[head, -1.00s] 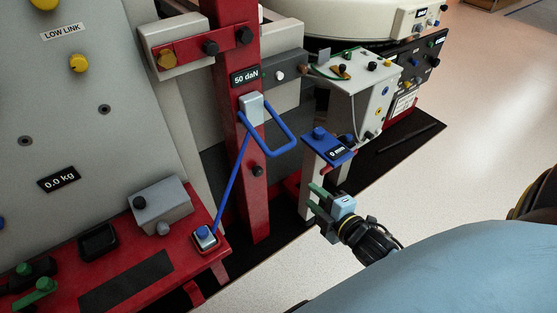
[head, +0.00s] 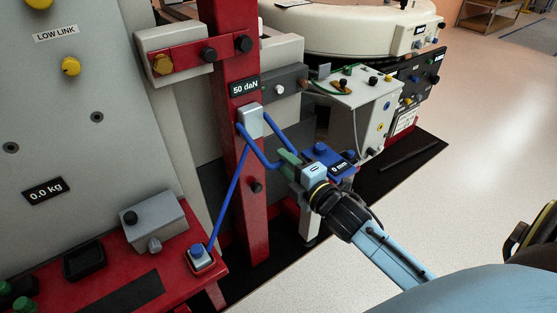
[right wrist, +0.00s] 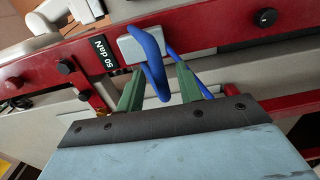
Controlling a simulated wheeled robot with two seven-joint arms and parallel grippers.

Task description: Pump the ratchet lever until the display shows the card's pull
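The blue looped lever (head: 262,150) sticks out of a grey block (head: 252,120) on the red post (head: 250,195). Above it a black card (head: 245,87) reads 50 daN. My right gripper (head: 284,164) is at the lever's outer end, with green fingers apart. In the right wrist view the blue bar shows between the fingers (right wrist: 160,88), with gaps beside it; I cannot tell if they touch. My left gripper is not in view.
A blue rod (head: 227,200) slants from the lever block to a blue-topped fitting (head: 199,256) on the red bench. A grey box (head: 154,223) sits on that bench. A white box with knobs (head: 352,95) stands behind. Open floor (head: 490,180) lies to the right.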

